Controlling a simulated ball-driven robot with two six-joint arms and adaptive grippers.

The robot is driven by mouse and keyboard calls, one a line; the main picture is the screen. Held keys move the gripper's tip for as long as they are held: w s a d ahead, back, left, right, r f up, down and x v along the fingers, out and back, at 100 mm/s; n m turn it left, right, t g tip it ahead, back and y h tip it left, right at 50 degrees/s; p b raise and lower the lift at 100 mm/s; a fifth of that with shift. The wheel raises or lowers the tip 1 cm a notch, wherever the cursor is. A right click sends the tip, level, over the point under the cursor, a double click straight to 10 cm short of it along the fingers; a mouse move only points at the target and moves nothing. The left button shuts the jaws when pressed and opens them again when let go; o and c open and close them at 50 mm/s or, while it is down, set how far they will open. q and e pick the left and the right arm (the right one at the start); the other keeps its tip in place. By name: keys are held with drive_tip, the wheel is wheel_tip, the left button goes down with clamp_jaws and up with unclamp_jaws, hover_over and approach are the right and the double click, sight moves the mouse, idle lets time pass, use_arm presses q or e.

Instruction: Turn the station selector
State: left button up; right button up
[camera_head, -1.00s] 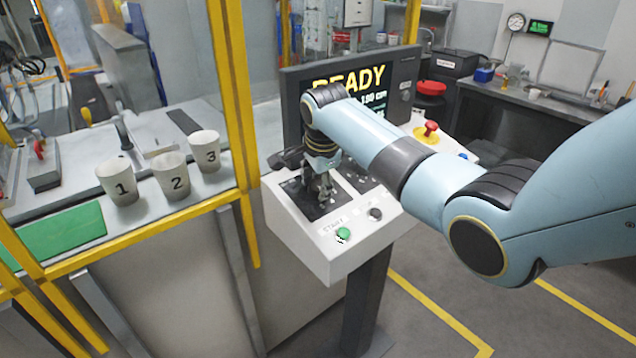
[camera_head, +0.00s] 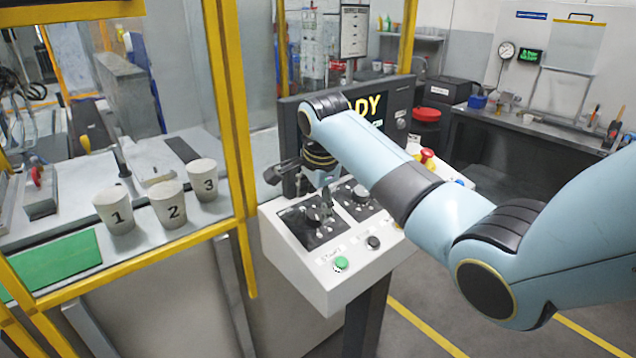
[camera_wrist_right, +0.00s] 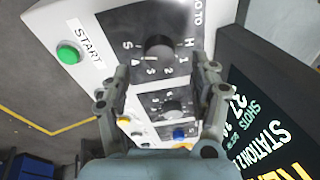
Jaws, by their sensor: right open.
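The station selector is a black round knob (camera_wrist_right: 160,46) on a dark plate marked with H, numbers and letters, with GO TO beside it. It also shows in the head view (camera_head: 317,214), on the left plate of the white sloping control box (camera_head: 345,275). Its pointer direction is hard to make out. My right gripper (camera_head: 325,203) is above this plate, partly hidden behind my own forearm. In the right wrist view its fingers (camera_wrist_right: 163,72) are spread, one on each side of the knob's line, and hold nothing. My left gripper is out of view.
A second knob (camera_wrist_right: 172,104) sits on another plate beside it. A green START button (camera_head: 341,263) and a dark button (camera_head: 373,242) are on the front. A screen (camera_head: 372,110) stands behind, and a red emergency button (camera_head: 427,157) is to the right. Yellow posts (camera_head: 230,110) stand left.

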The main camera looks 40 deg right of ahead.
drive_tip(key=v, duration=0.7)
drive_tip(key=shift+r, duration=0.4)
drive_tip(key=shift+s, duration=0.15)
